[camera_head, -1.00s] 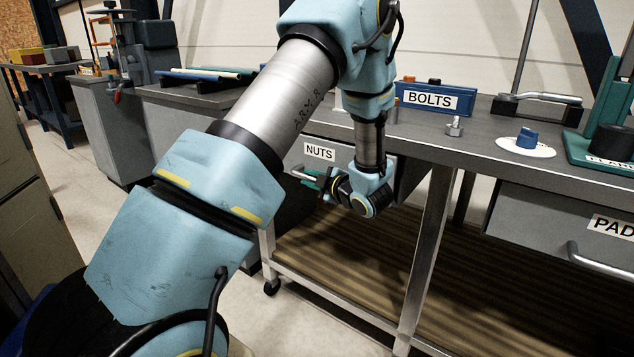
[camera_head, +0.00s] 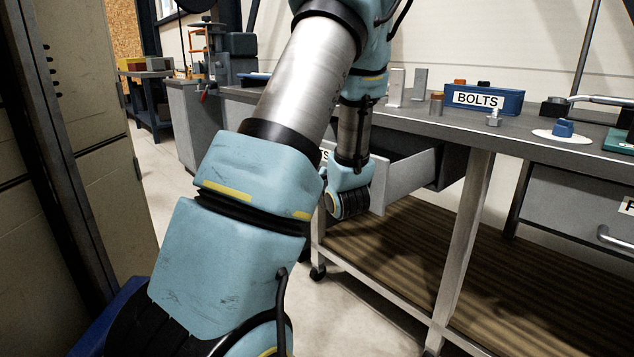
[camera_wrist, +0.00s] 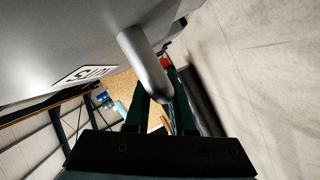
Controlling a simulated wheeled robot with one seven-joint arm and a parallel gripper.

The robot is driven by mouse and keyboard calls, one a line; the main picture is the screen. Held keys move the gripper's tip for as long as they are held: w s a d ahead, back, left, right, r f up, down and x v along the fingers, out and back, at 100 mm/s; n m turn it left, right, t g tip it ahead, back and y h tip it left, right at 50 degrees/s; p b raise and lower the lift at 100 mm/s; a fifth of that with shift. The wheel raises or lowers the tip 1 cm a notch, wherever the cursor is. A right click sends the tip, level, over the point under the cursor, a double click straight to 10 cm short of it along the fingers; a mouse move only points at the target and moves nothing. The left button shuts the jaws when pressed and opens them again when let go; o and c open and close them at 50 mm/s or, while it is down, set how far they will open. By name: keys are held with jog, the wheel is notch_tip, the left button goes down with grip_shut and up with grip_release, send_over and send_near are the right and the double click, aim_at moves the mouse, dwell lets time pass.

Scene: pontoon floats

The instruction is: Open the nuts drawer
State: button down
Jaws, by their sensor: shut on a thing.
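The nuts drawer (camera_head: 402,181) stands pulled out from under the bench in the head view, its side wall and part of its dark inside showing. Its front and label are mostly hidden behind my arm there. In the wrist view, the grey drawer front (camera_wrist: 55,40) fills the upper left, with the label (camera_wrist: 84,75) upside down. The bar handle (camera_wrist: 143,62) runs between the green fingers of my gripper (camera_wrist: 158,88), which is shut on it. In the head view my gripper is hidden behind my arm and wrist.
The bench top (camera_head: 420,122) carries a blue bolts bin (camera_head: 484,99) and small metal parts. Another closed drawer (camera_head: 570,205) is at the right. A bench leg (camera_head: 462,240) stands right of the nuts drawer. A tall cabinet (camera_head: 75,170) is close on the left. Some floor is clear.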

jog(key=shift+s, duration=0.1)
jog(key=c, duration=0.8)
grip_release()
jog(key=shift+o, duration=0.2)
jog(key=v, duration=1)
jog(key=shift+s, duration=0.3)
jog(key=shift+d+r, duration=0.1)
jog(key=shift+d, duration=0.05)
